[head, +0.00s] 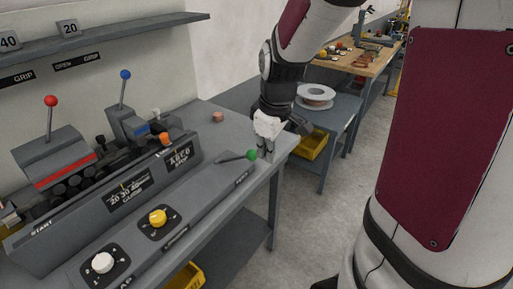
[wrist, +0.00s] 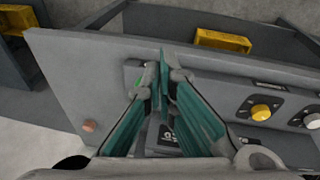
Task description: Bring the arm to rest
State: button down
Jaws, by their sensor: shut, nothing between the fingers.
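My gripper (head: 266,150) hangs at the end of my arm over the right end of the grey machine bench (head: 205,205), beside a lever with a green knob (head: 252,155). In the wrist view my gripper (wrist: 163,65) has its fingertips together with nothing between them. The green knob is mostly hidden behind the fingers there. I cannot tell whether the fingers touch the lever.
A yellow knob (head: 158,217) and a white knob (head: 103,262) sit on the bench front. Levers with red (head: 50,100) and blue (head: 125,74) balls rise at left. A small copper piece (head: 218,116) lies behind. A spool (head: 316,95) stands on a side table.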

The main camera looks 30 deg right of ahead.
dwell(0.8)
jog(key=s+a+r+m, duration=0.2)
jog(key=s+a+r, duration=0.1)
jog(key=s, duration=0.3)
jog(key=s+a+r+m+t, duration=0.1)
jog(key=s+a+r, duration=0.3)
jog(key=s, duration=0.2)
jog(key=s+a+r+m, duration=0.2)
jog(key=s+a+r, duration=0.1)
jog(key=s, duration=0.3)
jog(key=shift+a+r+m+t, duration=0.15)
jog(key=shift+a+m+t, duration=0.15)
jog(key=shift+a+t, duration=0.15)
